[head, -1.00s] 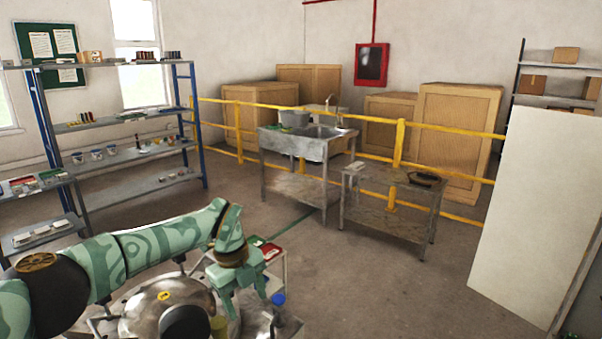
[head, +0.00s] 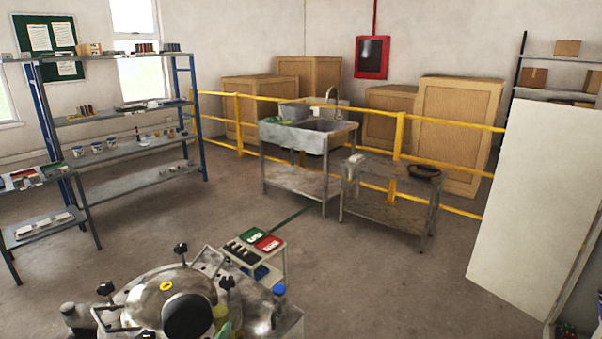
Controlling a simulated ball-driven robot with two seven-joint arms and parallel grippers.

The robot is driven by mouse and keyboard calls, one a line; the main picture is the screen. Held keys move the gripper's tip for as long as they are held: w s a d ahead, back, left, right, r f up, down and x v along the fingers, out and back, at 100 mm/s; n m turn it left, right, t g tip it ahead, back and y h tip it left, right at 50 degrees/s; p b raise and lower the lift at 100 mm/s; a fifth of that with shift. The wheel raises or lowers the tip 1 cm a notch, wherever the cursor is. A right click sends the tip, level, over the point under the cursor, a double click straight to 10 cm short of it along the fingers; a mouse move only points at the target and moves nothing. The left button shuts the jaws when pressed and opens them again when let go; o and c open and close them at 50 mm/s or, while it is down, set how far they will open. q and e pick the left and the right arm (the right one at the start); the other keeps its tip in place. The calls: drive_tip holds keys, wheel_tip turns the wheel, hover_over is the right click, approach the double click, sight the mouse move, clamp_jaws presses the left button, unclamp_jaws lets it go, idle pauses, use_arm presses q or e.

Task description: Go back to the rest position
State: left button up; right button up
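Neither of my grippers can be made out in the head view, and no arm reaches across the scene. A steel round vessel (head: 150,296) with a domed lid and several black clamp knobs stands at the bottom, cut off by the picture edge. A small pale green bit shows at the bottom edge beside it; I cannot tell what it is. A blue-capped bottle (head: 279,297) stands right of the vessel.
A metal shelf (head: 125,150) with small goods stands at left. A sink bench (head: 285,135) and a low metal table (head: 385,190) stand before a yellow railing (head: 460,123). A large pale panel (head: 530,200) stands at right. The middle floor is clear.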

use_arm(q)
drive_tip(key=s+a+f+n+g+y, duration=0.1)
drive_tip(key=s+a+f+g+y, duration=0.3)
drive_tip(key=s+a, duration=0.55)
drive_tip(key=s+a+f+n+g+y, duration=0.1)
drive_tip(key=s+a+f+g+y, duration=0.1)
drive_tip(key=s+a+f+g, duration=0.6)
drive_tip(key=s+d+f+h, duration=0.1)
drive_tip(key=s+f, duration=0.2)
drive_tip(key=f, duration=0.6)
drive_tip(key=s+d+f+n+h, duration=0.1)
drive_tip(key=s+f, duration=0.2)
drive_tip(key=f, duration=0.5)
drive_tip(key=s+d+f+h, duration=0.15)
drive_tip(key=s+f, duration=0.25)
drive_tip(key=f, duration=0.5)
drive_tip(key=s+f+n+g, duration=0.1)
drive_tip(key=s+f, duration=0.5)
drive_tip(key=s, duration=0.3)
drive_tip(key=s+f+n+g, duration=0.1)
drive_tip(key=s+f+g, duration=0.1)
drive_tip(key=s+f, duration=0.4)
drive_tip(key=s+h, duration=0.1)
drive_tip(key=s, duration=0.1)
drive_tip(key=shift+s+a+n, duration=0.15)
drive_tip(key=shift+s+n, duration=0.15)
drive_tip(key=shift+s, duration=0.05)
drive_tip(key=shift+c, duration=0.3)
